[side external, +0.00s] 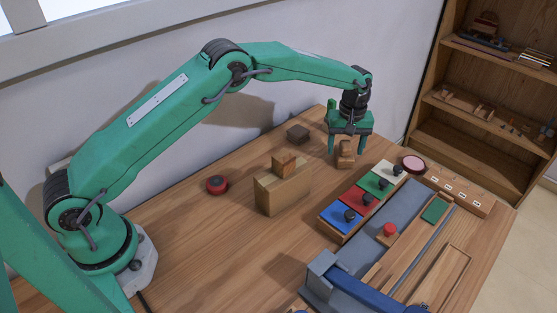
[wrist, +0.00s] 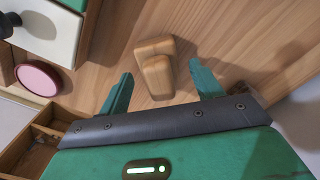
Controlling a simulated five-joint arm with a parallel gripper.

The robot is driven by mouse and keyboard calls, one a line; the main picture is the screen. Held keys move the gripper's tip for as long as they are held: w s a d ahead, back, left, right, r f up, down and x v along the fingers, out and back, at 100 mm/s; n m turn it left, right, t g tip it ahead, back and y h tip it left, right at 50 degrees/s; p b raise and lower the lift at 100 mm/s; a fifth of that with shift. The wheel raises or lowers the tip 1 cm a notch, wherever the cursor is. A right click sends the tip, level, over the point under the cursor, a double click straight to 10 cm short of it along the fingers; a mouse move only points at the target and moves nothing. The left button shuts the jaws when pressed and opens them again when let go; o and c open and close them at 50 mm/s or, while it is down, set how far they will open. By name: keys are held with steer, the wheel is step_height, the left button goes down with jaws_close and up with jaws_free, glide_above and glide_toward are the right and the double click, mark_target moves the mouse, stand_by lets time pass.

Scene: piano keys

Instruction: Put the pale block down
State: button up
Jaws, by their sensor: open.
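My gripper (side external: 347,150) is open, with its fingers pointing down at the far side of the table. A pale wooden block (side external: 345,159) is below and between the fingers. In the wrist view, the open fingers of my gripper (wrist: 161,70) are on either side of two tan wooden pieces, the pale block (wrist: 157,78) nearer and another tan piece (wrist: 154,47) against or beneath it. Gaps show between the fingers and the wood. I cannot tell how the two pieces are stacked.
A long wooden block (side external: 283,190) carries a small brown block (side external: 284,163). A coloured key row (side external: 344,216) is close in front of my gripper, with a pink disc (side external: 412,163) to the right.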

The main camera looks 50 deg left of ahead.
mark_target(345, 144)
step_height(345, 144, up, 10)
steer(key=shift+r, duration=0.15)
stand_by(0.3)
stand_by(0.5)
steer(key=s+a+r+m+t, duration=0.15)
steer(key=s+a+r, duration=0.25)
steer(key=s+r, duration=0.4)
steer(key=s+a+r+m+t, duration=0.1)
steer(key=s+a+r+m, duration=0.25)
steer(key=s+r, duration=0.5)
steer(key=s+a+f+m+t, duration=0.1)
steer(key=s+a+f+m, duration=0.1)
steer(key=s, duration=0.9)
steer(key=s+a+f+m+t, duration=0.2)
steer(key=s, duration=0.9)
steer(key=shift+s+a+f, duration=0.25)
steer(key=shift+s+f, duration=0.05)
steer(key=shift+f, duration=0.1)
